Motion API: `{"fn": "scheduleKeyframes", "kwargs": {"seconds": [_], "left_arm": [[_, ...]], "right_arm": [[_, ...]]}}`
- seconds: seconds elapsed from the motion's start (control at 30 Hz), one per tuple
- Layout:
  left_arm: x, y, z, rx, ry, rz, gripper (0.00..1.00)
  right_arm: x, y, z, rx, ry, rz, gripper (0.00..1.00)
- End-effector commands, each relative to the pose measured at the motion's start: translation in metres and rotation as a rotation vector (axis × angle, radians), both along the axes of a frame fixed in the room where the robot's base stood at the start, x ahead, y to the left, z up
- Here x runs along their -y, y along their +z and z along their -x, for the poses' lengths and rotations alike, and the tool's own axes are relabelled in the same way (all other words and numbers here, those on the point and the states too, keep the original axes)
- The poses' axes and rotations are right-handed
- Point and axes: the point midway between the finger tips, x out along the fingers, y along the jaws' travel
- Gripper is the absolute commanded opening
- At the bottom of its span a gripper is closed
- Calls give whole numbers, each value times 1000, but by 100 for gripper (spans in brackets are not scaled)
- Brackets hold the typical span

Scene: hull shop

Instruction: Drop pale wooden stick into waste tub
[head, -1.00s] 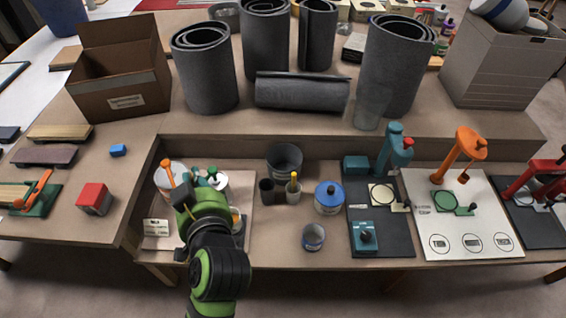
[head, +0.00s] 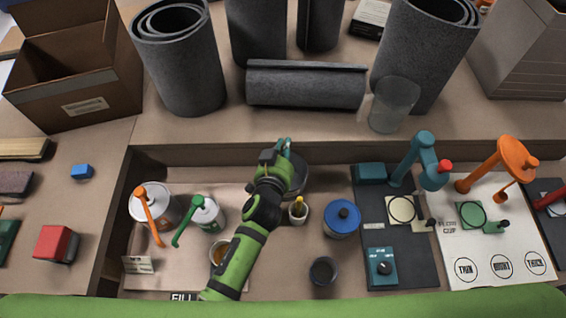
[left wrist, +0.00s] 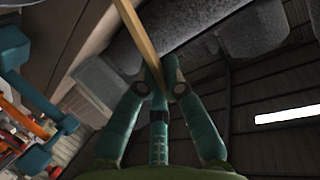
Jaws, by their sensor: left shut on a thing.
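My left gripper (head: 284,148) is over the dark grey waste tub (head: 301,182) at the back of the bench recess. It hides much of the tub, so I cannot tell how high the fingers are above it. In the left wrist view the teal fingers (left wrist: 158,82) are shut on the pale wooden stick (left wrist: 140,35), which sticks out beyond the fingertips. I cannot make out the stick in the head view. My right gripper is not in view.
Beside the tub stand a small cup (head: 298,211) with a yellow thing in it and a blue-lidded can (head: 342,218). Cans with orange and green pumps (head: 207,215) stand left of my arm. A grey roll (head: 305,84) lies on the raised shelf behind.

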Motion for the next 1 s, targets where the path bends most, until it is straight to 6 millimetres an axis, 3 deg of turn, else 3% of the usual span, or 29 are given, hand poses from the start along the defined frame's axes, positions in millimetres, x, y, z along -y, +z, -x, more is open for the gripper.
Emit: {"fn": "scheduleKeyframes", "kwargs": {"seconds": [0.27, 0.7, 1.0], "left_arm": [[5, -17, 0, 1, -21, 0, 0], [5, -65, 1, 1, -21, -2, 0], [5, -68, 1, 0, -19, 0, 0]], "right_arm": [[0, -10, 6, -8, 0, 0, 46], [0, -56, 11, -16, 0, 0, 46], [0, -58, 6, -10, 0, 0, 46]]}}
